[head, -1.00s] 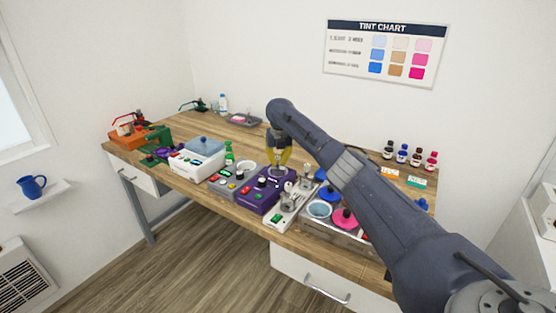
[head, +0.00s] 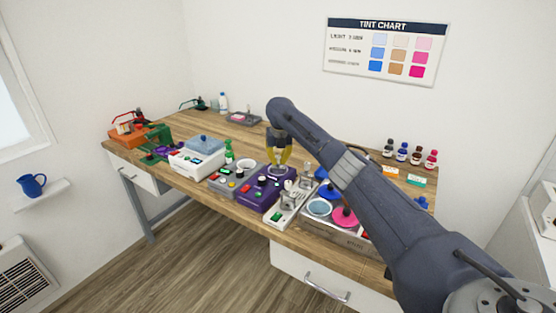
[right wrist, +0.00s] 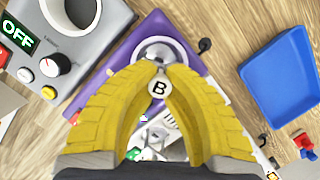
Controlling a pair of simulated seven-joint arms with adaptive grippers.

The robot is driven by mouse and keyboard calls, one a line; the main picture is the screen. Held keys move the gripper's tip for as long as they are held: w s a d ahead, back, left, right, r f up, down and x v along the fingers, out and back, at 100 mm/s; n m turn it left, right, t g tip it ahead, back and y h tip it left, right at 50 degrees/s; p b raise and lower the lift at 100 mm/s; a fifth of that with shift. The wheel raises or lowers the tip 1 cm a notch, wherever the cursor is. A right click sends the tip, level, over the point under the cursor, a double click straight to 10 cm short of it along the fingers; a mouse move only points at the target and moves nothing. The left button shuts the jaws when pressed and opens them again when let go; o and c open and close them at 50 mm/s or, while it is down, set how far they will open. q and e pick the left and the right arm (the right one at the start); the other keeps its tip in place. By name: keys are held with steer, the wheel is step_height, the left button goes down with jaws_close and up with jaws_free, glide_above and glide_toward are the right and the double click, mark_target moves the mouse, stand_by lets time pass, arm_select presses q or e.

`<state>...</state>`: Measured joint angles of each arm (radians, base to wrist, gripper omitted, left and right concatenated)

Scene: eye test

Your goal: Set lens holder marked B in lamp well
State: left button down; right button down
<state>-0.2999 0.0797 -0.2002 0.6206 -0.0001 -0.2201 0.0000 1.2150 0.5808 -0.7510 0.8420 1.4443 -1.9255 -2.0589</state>
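My right gripper (head: 279,165) points down over the purple unit (head: 258,198) on the workbench. In the right wrist view its yellow fingers (right wrist: 158,72) close together at the tips on a small round tag with a black B (right wrist: 159,88), part of the lens holder. A shiny round ring (right wrist: 166,52) shows just beyond the fingertips, over the purple unit's top. The fingers partly hide it, and I cannot tell lens holder from lamp well there, nor whether the holder is seated or just above. My left gripper is not in view.
A grey unit (right wrist: 70,42) reading OFF stands beside the purple one. A pale unit (head: 285,212) with metal parts and a crate (head: 340,235) with blue and pink lids stand to the right. A blue tray (right wrist: 283,78) lies behind. A white box (head: 196,163) stands left.

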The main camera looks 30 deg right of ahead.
steer(key=shift+f, duration=0.2)
stand_by(0.7)
steer(key=c, duration=1)
jaws_free()
steer(key=shift+r, duration=0.1)
steer(key=shift+w+d+v, duration=0.1)
steer(key=shift+w+v, duration=0.1)
steer(key=shift+v, duration=0.75)
steer(key=shift+w+d+v, duration=0.1)
steer(key=shift+w+v, duration=0.1)
steer(key=shift+v, duration=0.75)
steer(key=shift+w+d+v, duration=0.1)
steer(key=shift+w+v, duration=0.1)
steer(key=shift+v, duration=0.75)
steer(key=shift+r, duration=0.1)
